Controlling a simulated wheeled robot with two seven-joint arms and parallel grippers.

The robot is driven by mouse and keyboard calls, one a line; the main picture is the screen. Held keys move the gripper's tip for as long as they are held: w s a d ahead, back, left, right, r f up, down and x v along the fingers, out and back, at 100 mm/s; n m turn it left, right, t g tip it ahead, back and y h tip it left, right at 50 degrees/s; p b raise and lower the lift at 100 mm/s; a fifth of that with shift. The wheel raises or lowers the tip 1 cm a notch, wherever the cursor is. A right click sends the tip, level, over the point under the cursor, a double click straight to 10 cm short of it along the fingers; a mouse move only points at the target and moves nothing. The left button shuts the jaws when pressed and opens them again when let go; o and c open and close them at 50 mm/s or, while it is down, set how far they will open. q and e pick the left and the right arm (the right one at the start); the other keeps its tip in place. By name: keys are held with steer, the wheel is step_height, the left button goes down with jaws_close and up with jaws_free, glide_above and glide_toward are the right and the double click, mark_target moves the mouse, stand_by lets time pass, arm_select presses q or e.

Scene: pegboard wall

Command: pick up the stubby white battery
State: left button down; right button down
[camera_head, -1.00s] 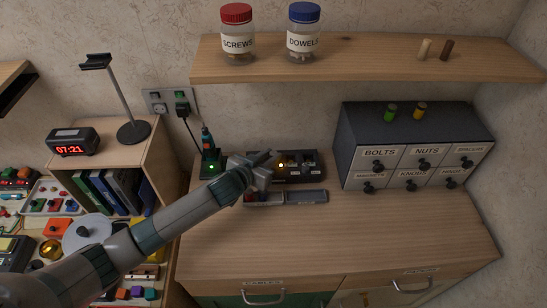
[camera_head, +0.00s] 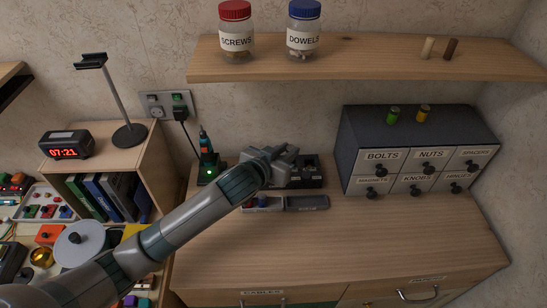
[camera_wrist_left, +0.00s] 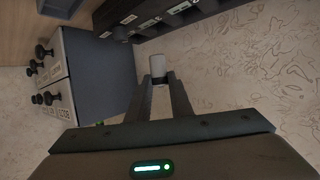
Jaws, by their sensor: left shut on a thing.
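The stubby white battery (camera_wrist_left: 158,66) shows in the left wrist view as a pale short cylinder between my left fingertips. My left gripper (camera_wrist_left: 159,84) is shut on it. In the head view my left gripper (camera_head: 290,160) is over the dark charger-like box (camera_head: 308,172) at the back of the worktop and hides part of it. The battery itself cannot be made out in the head view. My right gripper is not in view.
A shallow tray (camera_head: 307,203) lies in front of the box. A shelf (camera_head: 370,58) with jars hangs above. The front worktop (camera_head: 340,245) is clear.

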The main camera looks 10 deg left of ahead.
arm_select(q)
steer(key=s+d+r+b, duration=0.1)
steer(key=s+d+r, duration=0.1)
steer(key=d, duration=0.3)
steer(key=shift+d+r, duration=0.3)
steer(key=shift+r, duration=0.55)
steer(key=shift+s, duration=0.15)
